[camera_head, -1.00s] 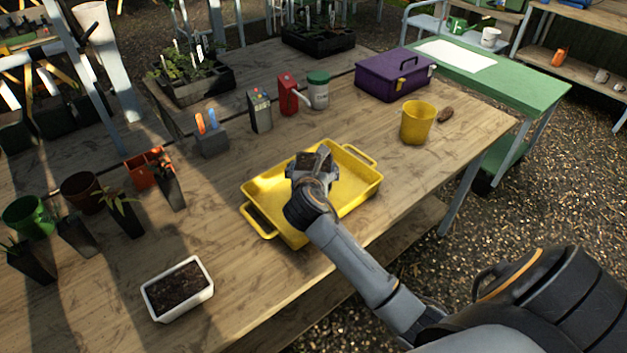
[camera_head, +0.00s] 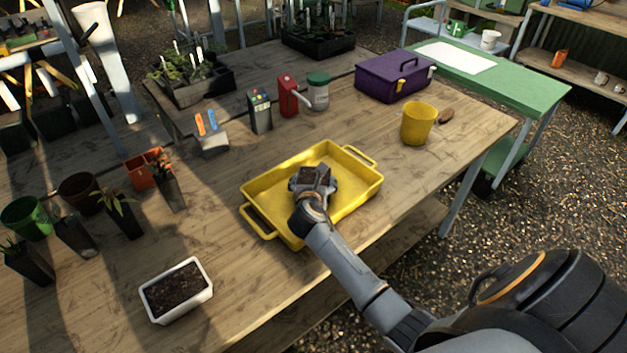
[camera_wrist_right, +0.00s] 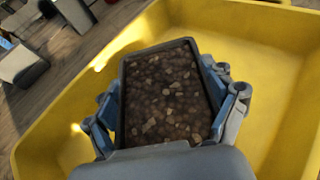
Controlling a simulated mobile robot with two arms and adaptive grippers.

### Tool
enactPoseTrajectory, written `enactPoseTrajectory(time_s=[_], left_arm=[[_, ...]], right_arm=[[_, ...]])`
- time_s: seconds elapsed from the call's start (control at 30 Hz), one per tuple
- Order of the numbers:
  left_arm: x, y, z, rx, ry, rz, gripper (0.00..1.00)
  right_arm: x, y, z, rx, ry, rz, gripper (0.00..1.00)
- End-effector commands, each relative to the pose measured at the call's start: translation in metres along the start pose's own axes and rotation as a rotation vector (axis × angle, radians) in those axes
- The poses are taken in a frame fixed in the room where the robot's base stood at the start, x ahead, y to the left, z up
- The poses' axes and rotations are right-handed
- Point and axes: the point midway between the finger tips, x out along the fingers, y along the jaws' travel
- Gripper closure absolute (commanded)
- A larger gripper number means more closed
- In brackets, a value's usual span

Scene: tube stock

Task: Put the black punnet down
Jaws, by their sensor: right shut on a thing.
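The black punnet (camera_wrist_right: 122,90) is filled with brown, pebbly soil. In the right wrist view it sits between the fingers of my right gripper (camera_wrist_right: 168,100), which is shut on its two sides. In the head view the punnet (camera_head: 313,175) and right gripper (camera_head: 314,184) are within the outline of the yellow tray (camera_head: 262,190). I cannot tell whether the punnet's base touches the tray floor; the gripper hides it. My left gripper is not in view.
A white trough of soil (camera_head: 176,290) stands at the front left. Several plant pots line the left side. A yellow pot (camera_head: 418,123) and a purple toolbox (camera_head: 394,77) stand to the right and behind. The tray's right part is clear.

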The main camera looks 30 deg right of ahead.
Motion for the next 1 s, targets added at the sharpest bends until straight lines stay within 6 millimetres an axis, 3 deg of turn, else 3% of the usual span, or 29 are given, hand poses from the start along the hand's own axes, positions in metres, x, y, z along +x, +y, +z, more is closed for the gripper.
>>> enactPoseTrajectory(time_s=[0.03,0.1,0.57,0.77,1.0], left_arm=[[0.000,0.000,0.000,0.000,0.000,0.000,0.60],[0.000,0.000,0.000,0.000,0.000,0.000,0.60],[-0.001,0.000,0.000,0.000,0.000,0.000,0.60],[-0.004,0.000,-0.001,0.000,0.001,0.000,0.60],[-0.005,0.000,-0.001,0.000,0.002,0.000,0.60]], right_arm=[[0.001,0.000,-0.002,-0.001,0.000,0.000,0.14],[0.000,0.000,-0.001,0.000,0.000,0.000,0.00],[-0.004,0.000,0.002,0.000,0.000,0.001,0.00],[-0.035,0.001,0.002,0.001,0.000,0.003,0.00],[-0.086,0.000,0.002,0.000,0.000,0.002,0.00]])
